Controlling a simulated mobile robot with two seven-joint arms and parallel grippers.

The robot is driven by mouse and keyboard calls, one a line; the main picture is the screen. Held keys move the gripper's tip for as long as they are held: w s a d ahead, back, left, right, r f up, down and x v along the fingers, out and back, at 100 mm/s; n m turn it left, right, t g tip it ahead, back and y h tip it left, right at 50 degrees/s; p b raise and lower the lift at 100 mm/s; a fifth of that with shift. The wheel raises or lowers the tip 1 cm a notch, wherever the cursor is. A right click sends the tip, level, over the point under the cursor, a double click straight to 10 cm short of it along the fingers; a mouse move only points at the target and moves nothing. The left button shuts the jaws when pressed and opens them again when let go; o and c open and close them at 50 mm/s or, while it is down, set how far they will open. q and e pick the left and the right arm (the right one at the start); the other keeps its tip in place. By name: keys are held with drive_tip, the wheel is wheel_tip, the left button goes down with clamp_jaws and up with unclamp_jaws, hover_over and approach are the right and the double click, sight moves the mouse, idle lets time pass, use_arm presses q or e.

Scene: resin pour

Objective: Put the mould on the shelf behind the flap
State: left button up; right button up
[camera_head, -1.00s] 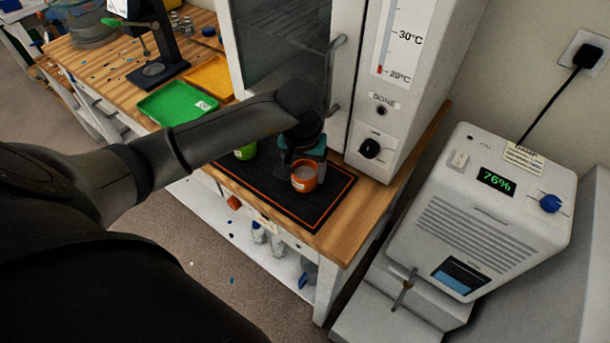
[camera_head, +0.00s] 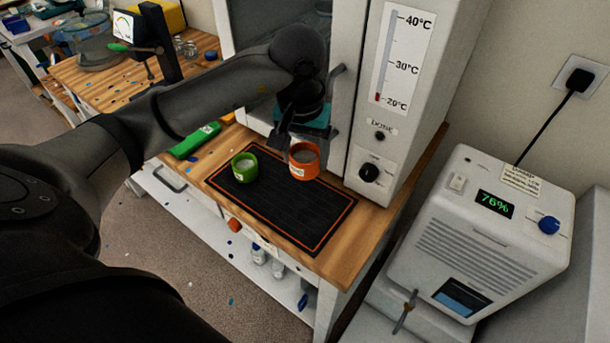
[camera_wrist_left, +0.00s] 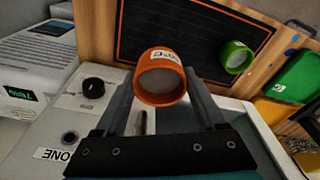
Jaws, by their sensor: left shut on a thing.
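The orange mould (camera_head: 304,162), an open round cup with a pale label and a greyish fill, is held upright between the fingers of my left gripper (camera_head: 296,140). It appears raised off the mat. In the left wrist view the same orange mould (camera_wrist_left: 161,78) sits between the two finger tips. A green mould (camera_head: 244,167) stands on the black mat (camera_head: 290,215); it also shows in the left wrist view (camera_wrist_left: 236,57). The white cabinet (camera_head: 350,60) with a glazed front and a bar handle (camera_head: 334,105) is behind my gripper. My arm hides much of its front, including any shelf. My right gripper is not in view.
The wooden bench (camera_head: 345,262) carries the mat and cabinet. A green tray (camera_head: 195,140) lies left of the mat, partly behind my arm. A white unit reading 76% (camera_head: 490,235) stands at the right. A dial (camera_head: 369,172) is on the cabinet's right panel.

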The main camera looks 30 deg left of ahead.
use_arm(q)
wheel_tip(320, 180, up, 7)
drive_tip(key=s+d+f+m+b, duration=0.3)
drive_tip(key=s+d+f, duration=0.2)
drive_tip(key=d, duration=0.3)
drive_tip(key=shift+s+d+f+b, duration=0.2)
drive_tip(key=shift+s+d+b, duration=0.05)
drive_tip(key=shift+s+b, duration=0.1)
